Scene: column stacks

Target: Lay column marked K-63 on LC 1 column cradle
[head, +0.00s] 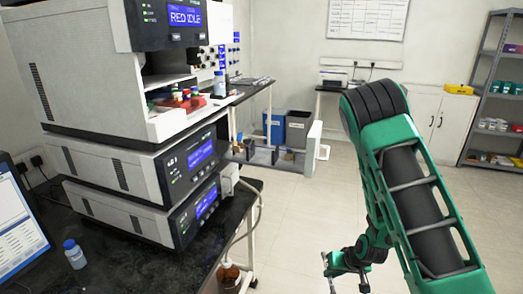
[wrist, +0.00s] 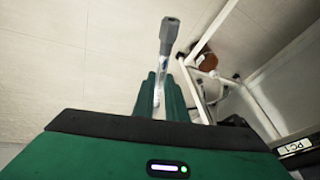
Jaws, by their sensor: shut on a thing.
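My gripper (wrist: 163,98) is shut on a slim metal column (wrist: 165,48) with a grey end fitting. The column sticks out beyond the green fingers in the wrist view, and its marking is not readable. In the head view my gripper (head: 331,272) hangs low at the bottom, over the floor, right of the bench. A grey shelf-like fixture (head: 263,156) juts from the right side of the left instrument stack. It may be the column cradle, but I can read no label on it. My gripper is well apart from it.
The instrument stack (head: 135,165) stands on a black bench (head: 125,258), with a monitor and a small capped bottle (head: 74,254). A brown bottle (head: 229,275) stands below the bench edge. Open floor lies to the right.

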